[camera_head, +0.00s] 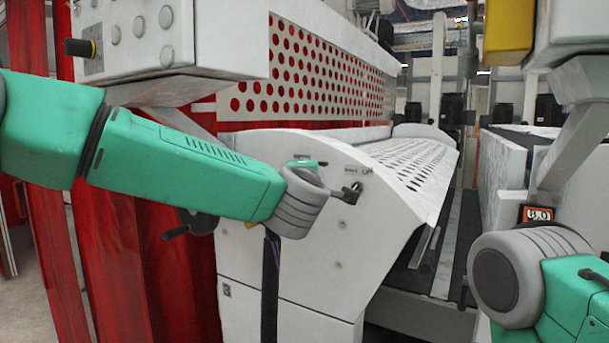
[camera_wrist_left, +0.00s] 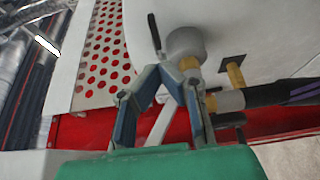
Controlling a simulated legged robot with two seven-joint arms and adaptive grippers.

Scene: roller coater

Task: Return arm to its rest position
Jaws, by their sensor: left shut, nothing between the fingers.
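My left arm (camera_head: 180,165) is green and reaches in from the left, in front of the white roller coater (camera_head: 290,270). Its grey wrist joint (camera_head: 298,202) is near the machine's end panel and hides most of the hand in the head view. In the left wrist view my left gripper (camera_wrist_left: 172,76) is shut and empty, its blue-grey fingers coming together at the tips. The tips appear close below a grey round knob (camera_wrist_left: 184,44) with a black lever; whether they touch it I cannot tell. My right arm (camera_head: 530,280) shows at lower right; its gripper is out of view.
A black-handled lever (camera_head: 348,193) sticks out of the end panel, just right of my left wrist joint. A white control box (camera_head: 140,40) hangs above the left arm. In the left wrist view, brass fittings (camera_wrist_left: 228,101) and a black hose (camera_wrist_left: 285,92) lie right of the fingers.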

